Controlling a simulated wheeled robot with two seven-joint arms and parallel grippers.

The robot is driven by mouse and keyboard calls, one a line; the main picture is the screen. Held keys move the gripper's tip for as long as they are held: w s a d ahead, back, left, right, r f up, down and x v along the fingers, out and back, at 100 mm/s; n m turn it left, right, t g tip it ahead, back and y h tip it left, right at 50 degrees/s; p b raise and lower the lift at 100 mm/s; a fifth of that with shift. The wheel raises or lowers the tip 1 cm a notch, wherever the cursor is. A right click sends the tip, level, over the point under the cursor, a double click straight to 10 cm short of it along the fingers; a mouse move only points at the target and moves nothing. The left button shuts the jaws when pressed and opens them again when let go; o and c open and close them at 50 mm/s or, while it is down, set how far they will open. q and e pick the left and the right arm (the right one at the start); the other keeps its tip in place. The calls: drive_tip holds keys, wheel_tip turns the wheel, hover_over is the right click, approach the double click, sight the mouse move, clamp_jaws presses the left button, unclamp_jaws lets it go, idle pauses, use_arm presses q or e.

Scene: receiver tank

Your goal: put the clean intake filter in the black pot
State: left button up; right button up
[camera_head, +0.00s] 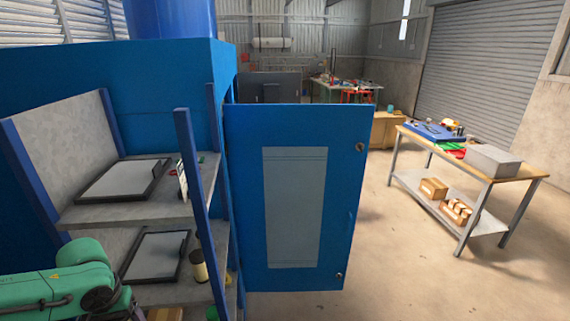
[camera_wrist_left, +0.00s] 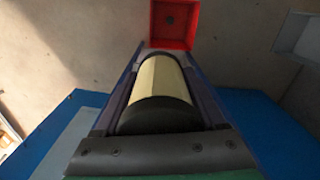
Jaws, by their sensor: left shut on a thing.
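My left gripper (camera_wrist_left: 166,55) shows in the left wrist view, shut on a cream cylinder with a black end, which looks like the intake filter (camera_wrist_left: 158,80). The filter lies lengthwise between the two fingers, and its cream side looks clean. In the head view my left arm comes in at the lower left; its gripper is out of that picture. I cannot make out a black pot in either view. My right gripper is in neither view.
A red square bin (camera_wrist_left: 173,8) lies beyond the fingertips. A grey rack (camera_head: 125,213) with blue posts holds flat trays. A blue door (camera_head: 342,200) stands right of it. A workbench (camera_head: 410,131) stands at the right, with open floor between.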

use_arm(q)
drive_tip(key=shift+s+a+f+n, duration=0.25)
drive_tip(key=shift+s+a, duration=0.25)
drive_tip(key=shift+a, duration=0.25)
drive_tip(key=shift+s+a+f, duration=0.2)
drive_tip(key=shift+s+f, duration=0.15)
drive_tip(key=shift+s, duration=0.05)
drive_tip(key=d+f+m, duration=0.2)
drive_tip(key=d+m, duration=0.2)
drive_tip(key=d, duration=1.5)
wheel_tip(320, 180, down, 12)
drive_tip(key=b, duration=1.1)
drive_tip(key=shift+w+a+b, duration=0.3)
drive_tip(key=shift+a+b, duration=0.05)
